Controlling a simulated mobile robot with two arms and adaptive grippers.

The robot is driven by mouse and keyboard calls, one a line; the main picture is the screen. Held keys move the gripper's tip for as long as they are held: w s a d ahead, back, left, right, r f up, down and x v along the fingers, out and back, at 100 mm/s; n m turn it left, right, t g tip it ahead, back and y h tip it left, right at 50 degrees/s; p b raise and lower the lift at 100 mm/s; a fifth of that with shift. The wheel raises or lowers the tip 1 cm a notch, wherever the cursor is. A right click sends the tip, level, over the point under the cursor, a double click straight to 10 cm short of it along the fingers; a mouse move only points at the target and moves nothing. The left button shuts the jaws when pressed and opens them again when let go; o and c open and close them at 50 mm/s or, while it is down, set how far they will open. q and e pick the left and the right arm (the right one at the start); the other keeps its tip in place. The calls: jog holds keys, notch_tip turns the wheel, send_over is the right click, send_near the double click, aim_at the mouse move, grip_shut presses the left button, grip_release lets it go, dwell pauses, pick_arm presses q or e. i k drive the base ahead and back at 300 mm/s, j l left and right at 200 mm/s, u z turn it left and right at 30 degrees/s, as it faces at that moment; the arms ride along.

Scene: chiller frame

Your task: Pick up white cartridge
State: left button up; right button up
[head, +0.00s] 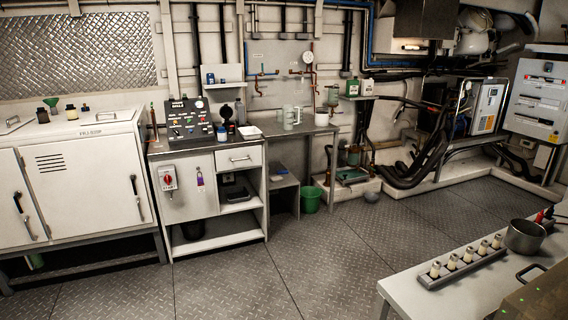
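Several small off-white cartridges with dark tops stand upright in a row in a grey rack (431,283) at the lower right. The nearest cartridge (435,270) is at the left end of the row, and the farthest cartridge (497,242) is at the right end. I cannot tell which one the task means by the white cartridge. The rack sits on a white-topped bench (405,290). Neither of my grippers is in view.
A metal pot (525,237) stands right of the rack, with a red-handled tool (540,216) behind it. A white cabinet (85,185) and a control panel (188,118) stand at the left. Open plate floor (330,250) lies between. A green bucket (311,199) stands under the back table.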

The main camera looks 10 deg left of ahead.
aim_at(221, 133)
jog(key=i+j+u, duration=0.25)
jog(key=i, duration=0.3)
jog(key=i+j+u, duration=0.3)
jog(key=i, duration=0.25)
jog(key=i+u, duration=0.25)
jog(key=i, duration=0.35)
jog(key=i+l+z, duration=0.1)
jog(key=i+z, duration=0.35)
jog(key=i, duration=0.35)
jog(key=i+j+z, duration=0.15)
jog(key=i+z, duration=0.3)
jog(key=i, duration=0.35)
